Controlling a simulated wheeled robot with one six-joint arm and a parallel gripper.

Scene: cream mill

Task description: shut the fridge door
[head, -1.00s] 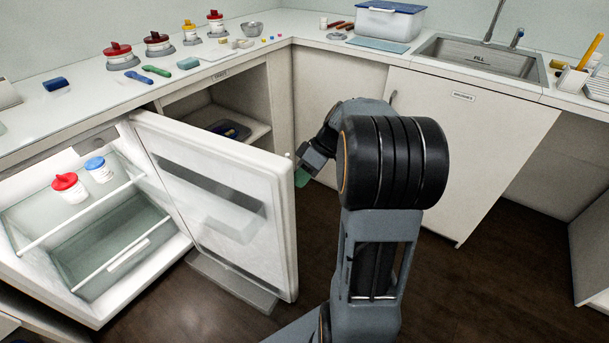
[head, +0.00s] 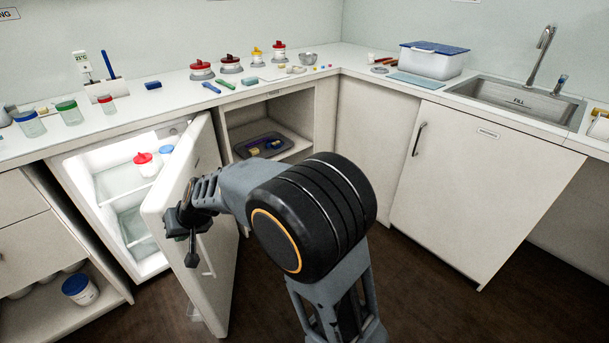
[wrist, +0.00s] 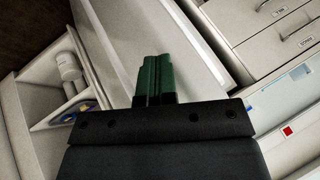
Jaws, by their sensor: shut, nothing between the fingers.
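The fridge (head: 92,208) stands open under the left worktop, with its lit shelves showing. Its white door (head: 222,270) stands out from the front, well away from closed. My gripper (head: 192,252) is at the door's free edge in the head view and hides part of it. I cannot tell whether it touches the door. In the wrist view my green fingers (wrist: 155,76) are together and empty, in front of a pale panel that looks like the door (wrist: 145,28). A red-lidded jar (head: 145,163) and a blue-lidded jar (head: 167,151) stand inside the fridge.
An open cubby with a dark tray (head: 264,146) lies right of the door. Left of the fridge are drawers (head: 20,222) and a low shelf with a blue-lidded tub (head: 80,288). The worktop holds several jars. Dark floor (head: 420,290) is clear at right.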

